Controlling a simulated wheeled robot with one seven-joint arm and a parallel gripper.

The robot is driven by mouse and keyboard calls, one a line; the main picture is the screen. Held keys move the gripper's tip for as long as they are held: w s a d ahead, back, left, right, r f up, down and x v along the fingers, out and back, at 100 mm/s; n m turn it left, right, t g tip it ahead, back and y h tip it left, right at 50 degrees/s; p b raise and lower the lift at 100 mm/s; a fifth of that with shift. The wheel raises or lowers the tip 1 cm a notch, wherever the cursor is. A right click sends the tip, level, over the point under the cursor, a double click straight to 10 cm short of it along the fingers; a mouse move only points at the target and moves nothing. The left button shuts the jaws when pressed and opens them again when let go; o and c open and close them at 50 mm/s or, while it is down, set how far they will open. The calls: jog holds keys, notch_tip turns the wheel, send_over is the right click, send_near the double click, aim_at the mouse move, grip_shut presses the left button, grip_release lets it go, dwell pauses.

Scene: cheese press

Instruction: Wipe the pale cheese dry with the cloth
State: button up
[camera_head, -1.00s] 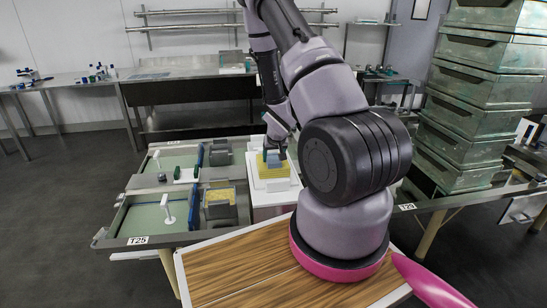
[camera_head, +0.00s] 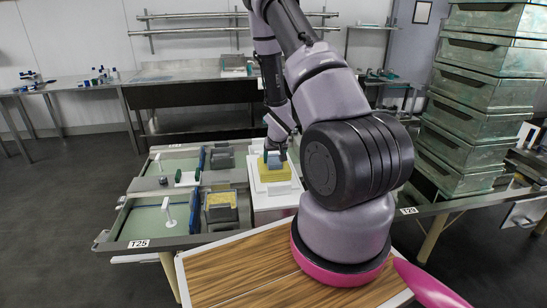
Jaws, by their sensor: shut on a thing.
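A pale yellow block of cheese (camera_head: 274,174) sits on a white board (camera_head: 256,188) on a white stand in the middle of the view. My gripper (camera_head: 275,150) reaches down from above and is shut on a small blue cloth (camera_head: 274,160). The cloth is at the top of the cheese, toward its back edge. Whether it presses on the surface is too small to tell. My gripper's fingertips are partly hidden behind the wrist and cloth.
To the left are two shallow vats (camera_head: 143,222) with green floors and white upright handles. A grey mould with yellow content (camera_head: 220,206) stands beside the white stand. Stacked metal crates (camera_head: 470,110) rise at the right. A wooden tabletop (camera_head: 235,268) lies in front.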

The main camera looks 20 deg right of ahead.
jog(key=shift+s+a, duration=0.25)
jog(key=shift+s, duration=0.55)
jog(key=shift+w+d+f, duration=0.1)
jog(key=shift+w+d, duration=0.15)
jog(key=shift+w, duration=0.6)
jog(key=shift+w+d, duration=0.25)
jog(key=shift+w, duration=0.55)
jog(key=shift+s, duration=0.1)
jog(key=shift+s+a, duration=0.25)
jog(key=shift+s, duration=0.55)
jog(key=shift+s+a, duration=0.25)
jog(key=shift+s, duration=0.55)
jog(key=shift+w+d, duration=0.25)
jog(key=shift+w, duration=0.65)
jog(key=shift+w+d, duration=0.25)
jog(key=shift+w, duration=0.6)
jog(key=shift+s, duration=0.1)
jog(key=shift+s+a, duration=0.25)
jog(key=shift+s, duration=0.6)
jog(key=shift+s+a, duration=0.25)
jog(key=shift+s, duration=0.55)
jog(key=shift+w+d, duration=0.25)
jog(key=shift+w, duration=0.6)
jog(key=shift+w+d, duration=0.25)
jog(key=shift+w, duration=0.6)
